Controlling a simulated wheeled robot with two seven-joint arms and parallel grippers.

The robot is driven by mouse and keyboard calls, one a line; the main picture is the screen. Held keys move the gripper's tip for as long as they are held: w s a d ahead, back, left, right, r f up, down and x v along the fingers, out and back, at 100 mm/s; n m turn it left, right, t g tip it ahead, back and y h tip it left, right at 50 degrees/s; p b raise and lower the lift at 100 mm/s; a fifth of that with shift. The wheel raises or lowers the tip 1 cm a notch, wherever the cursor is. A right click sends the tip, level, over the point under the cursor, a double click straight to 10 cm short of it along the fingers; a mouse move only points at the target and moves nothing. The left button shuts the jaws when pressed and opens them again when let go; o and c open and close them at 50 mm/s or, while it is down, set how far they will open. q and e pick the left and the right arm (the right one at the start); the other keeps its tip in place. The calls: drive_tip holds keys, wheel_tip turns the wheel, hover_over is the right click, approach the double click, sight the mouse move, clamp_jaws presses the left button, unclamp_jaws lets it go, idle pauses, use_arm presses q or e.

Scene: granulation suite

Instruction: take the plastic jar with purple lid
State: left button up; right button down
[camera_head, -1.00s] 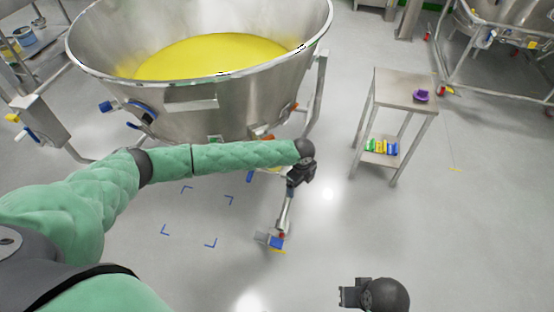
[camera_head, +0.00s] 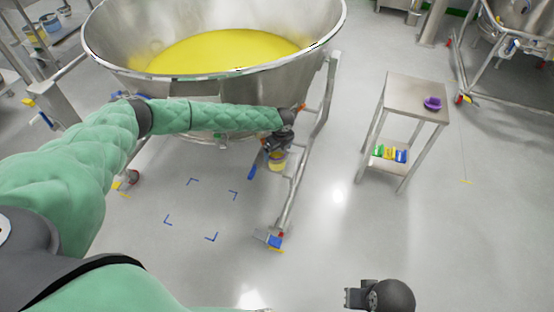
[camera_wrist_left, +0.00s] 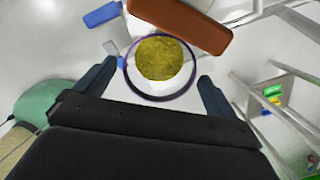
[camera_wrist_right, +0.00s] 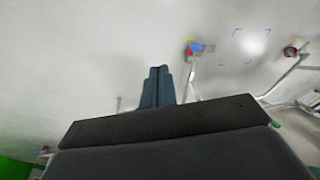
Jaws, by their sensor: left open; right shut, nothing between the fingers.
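A round container with yellow contents and a thin dark purple rim (camera_wrist_left: 160,97) lies between the fingertips of my left gripper (camera_wrist_left: 156,75) in the left wrist view. Contact cannot be told. In the head view, a yellowish container (camera_head: 278,164) shows just below my left gripper (camera_head: 279,147), under the hopper's side. The left gripper is open. A purple object (camera_head: 432,104), bowl- or lid-like, sits on the small steel table's top. My right gripper (camera_head: 351,298) is shut and empty at the bottom; it also shows in the right wrist view (camera_wrist_right: 158,72).
A large steel hopper (camera_head: 215,86) with yellow powder stands behind my left arm; its frame leg (camera_head: 297,185) is close to the left gripper. The steel table (camera_head: 410,90) has green, yellow and blue items (camera_head: 390,154) on its lower shelf. Floor between is clear.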

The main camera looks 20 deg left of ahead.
sight(276, 155)
use_arm(q)
drive_tip(key=f, duration=0.3)
drive_tip(key=shift+w+a+f+p, duration=0.15)
drive_tip(key=shift+w+a+p, duration=0.05)
drive_tip(key=shift+a+p, duration=0.15)
drive_tip(key=shift+a+f, duration=0.1)
drive_tip(key=shift+f, duration=0.3)
drive_tip(key=c, duration=1.2)
use_arm(e)
drive_tip(key=shift+s+d+r, duration=0.2)
drive_tip(key=shift+d+r, duration=0.15)
drive_tip(key=shift+r, duration=0.15)
drive_tip(key=shift+s+d+r, duration=0.15)
drive_tip(key=shift+d+r, duration=0.2)
drive_tip(key=shift+r, duration=0.1)
